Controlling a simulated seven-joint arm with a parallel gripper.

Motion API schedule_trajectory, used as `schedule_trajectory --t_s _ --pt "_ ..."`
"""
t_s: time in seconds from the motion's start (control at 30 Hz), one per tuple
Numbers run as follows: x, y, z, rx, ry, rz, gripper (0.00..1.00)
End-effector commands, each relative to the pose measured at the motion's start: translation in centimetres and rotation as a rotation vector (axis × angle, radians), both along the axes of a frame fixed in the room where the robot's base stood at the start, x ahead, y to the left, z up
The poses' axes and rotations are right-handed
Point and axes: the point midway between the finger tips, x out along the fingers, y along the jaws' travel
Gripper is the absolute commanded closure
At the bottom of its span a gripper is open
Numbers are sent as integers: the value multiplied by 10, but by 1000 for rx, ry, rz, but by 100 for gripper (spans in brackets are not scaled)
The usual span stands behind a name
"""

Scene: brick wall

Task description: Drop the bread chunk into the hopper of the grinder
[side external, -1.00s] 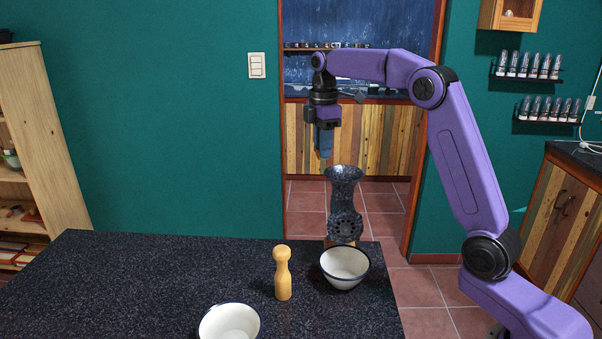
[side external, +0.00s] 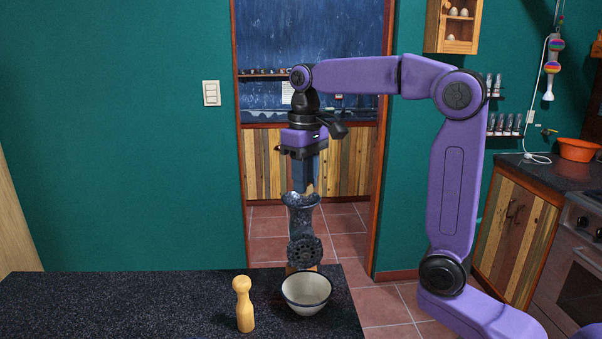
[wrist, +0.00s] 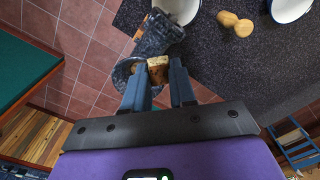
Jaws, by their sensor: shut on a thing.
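The dark speckled grinder (side external: 305,250) stands at the edge of the dark counter, its flared hopper (side external: 300,203) opening upward. My gripper (side external: 307,187) points down just above the hopper mouth. In the wrist view, my gripper (wrist: 160,82) is shut on a brown, pale-sided bread chunk (wrist: 157,70). The chunk lies between the blue fingertips and overlaps the round hopper (wrist: 121,75) rim, toward its right side in that view. I cannot tell whether the chunk touches the rim. The hopper's inside is partly hidden by the chunk and fingers.
A white bowl with a dark rim (side external: 306,293) stands below the grinder's front plate. A wooden pepper mill (side external: 244,305) stands to its left. A second bowl (wrist: 288,10) shows in the wrist view. The counter (side external: 120,300) is clear at left.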

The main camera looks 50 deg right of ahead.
Motion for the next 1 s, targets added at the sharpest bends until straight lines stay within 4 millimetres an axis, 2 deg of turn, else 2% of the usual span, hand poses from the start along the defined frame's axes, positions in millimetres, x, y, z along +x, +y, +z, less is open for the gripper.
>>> schedule_trajectory --t_s 0.07,0.47,1.0 --pt "-4 3 1 0 -1 -3 100" --pt "7 -8 4 0 1 375 100" --pt "26 -31 10 -1 1 1198 100"
